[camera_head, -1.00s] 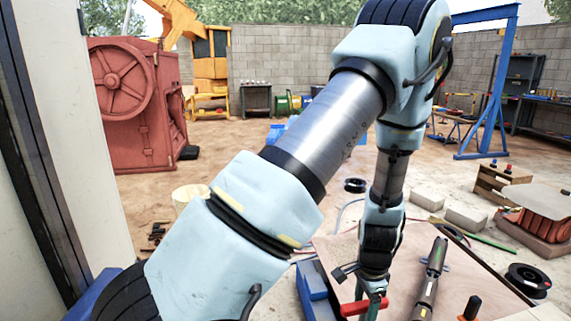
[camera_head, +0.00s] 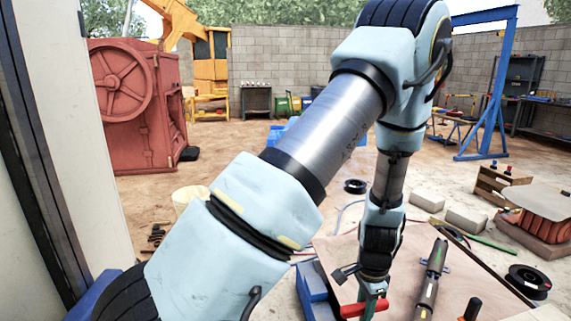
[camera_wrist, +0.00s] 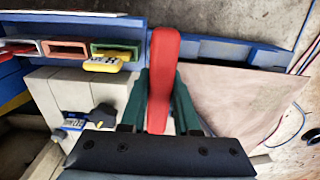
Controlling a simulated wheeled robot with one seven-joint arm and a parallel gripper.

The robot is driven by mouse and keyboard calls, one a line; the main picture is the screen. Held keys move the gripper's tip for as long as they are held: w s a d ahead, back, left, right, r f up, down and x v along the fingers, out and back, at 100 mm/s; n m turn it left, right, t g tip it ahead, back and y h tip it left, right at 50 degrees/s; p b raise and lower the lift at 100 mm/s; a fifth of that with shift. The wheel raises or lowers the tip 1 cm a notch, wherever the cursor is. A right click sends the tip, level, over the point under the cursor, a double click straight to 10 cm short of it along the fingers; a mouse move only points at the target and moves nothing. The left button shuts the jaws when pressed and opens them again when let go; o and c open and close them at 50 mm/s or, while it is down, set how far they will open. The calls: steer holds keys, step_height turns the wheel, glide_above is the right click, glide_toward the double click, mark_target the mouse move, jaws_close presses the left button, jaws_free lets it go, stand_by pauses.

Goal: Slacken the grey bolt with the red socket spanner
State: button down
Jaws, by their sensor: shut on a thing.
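The red socket spanner shows as a red handle (camera_wrist: 163,70) in the wrist view, standing between the two dark green fingers of my gripper (camera_wrist: 160,95). My gripper is shut on it. In the head view the red handle (camera_head: 364,308) sticks out to the left of my gripper (camera_head: 372,290), low above the wooden board at the bottom of the picture. The spanner's socket end is hidden. The grey bolt is not visible in either view.
A brown board (camera_head: 400,270) carries a long dark tool (camera_head: 431,280) right of my gripper. In the wrist view a yellow device (camera_wrist: 103,64) and a blue caliper-like tool (camera_wrist: 75,122) lie left. Black cable reel (camera_head: 528,280) stands right.

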steer(key=shift+r, duration=0.15)
stand_by(0.5)
steer(key=shift+r+p, duration=0.35)
steer(key=shift+p, duration=0.05)
steer(key=shift+r+p, duration=0.65)
steer(key=shift+r, duration=0.15)
steer(key=shift+r+p, duration=0.55)
steer(key=shift+r, duration=0.15)
steer(key=shift+w, duration=0.1)
